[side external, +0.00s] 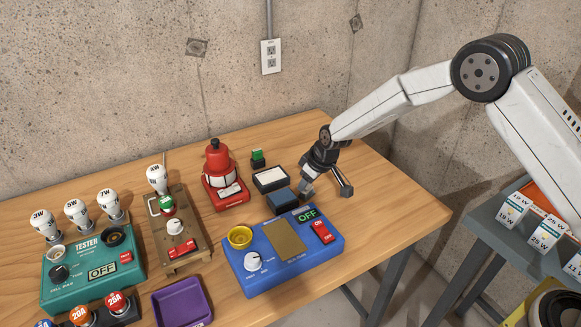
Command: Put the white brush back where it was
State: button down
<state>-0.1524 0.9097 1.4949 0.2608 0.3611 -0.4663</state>
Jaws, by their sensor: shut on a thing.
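My gripper (312,188) is low over the right part of the wooden table, just behind the blue panel. Its left finger is at the right end of a dark blue block (283,201). It appears shut on this block, though the grip itself is partly hidden. A dark box with a white top (270,176) lies just behind and left of the block. I cannot make out a clearly white brush; whether the block or the white-topped thing is the brush cannot be told.
The blue panel (256,282) with a yellow cup (239,236) is in front. A red device (222,184) and a green-topped switch (258,159) stand behind left. Bulbs, a green tester (92,278) and a purple tray (182,305) fill the left. The table's right end is clear.

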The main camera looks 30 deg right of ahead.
jog(key=shift+f, duration=0.1)
jog(key=shift+c, duration=1.6)
grip_release()
jog(key=shift+s+r, duration=0.1)
jog(key=shift+r, duration=0.4)
jog(key=v, duration=1.1)
jog(key=shift+s+r, duration=0.1)
jog(key=shift+s, duration=0.05)
jog(key=s+d+m+h, duration=0.1)
jog(key=s+d, duration=0.3)
jog(key=s, duration=0.8)
jog(key=s+d+f+m+g, duration=0.1)
jog(key=s+d+m, duration=0.2)
jog(key=s, duration=1)
jog(key=shift+d+g+h, duration=0.3)
jog(key=shift+d+h, duration=0.1)
jog(key=shift+d, duration=0.5)
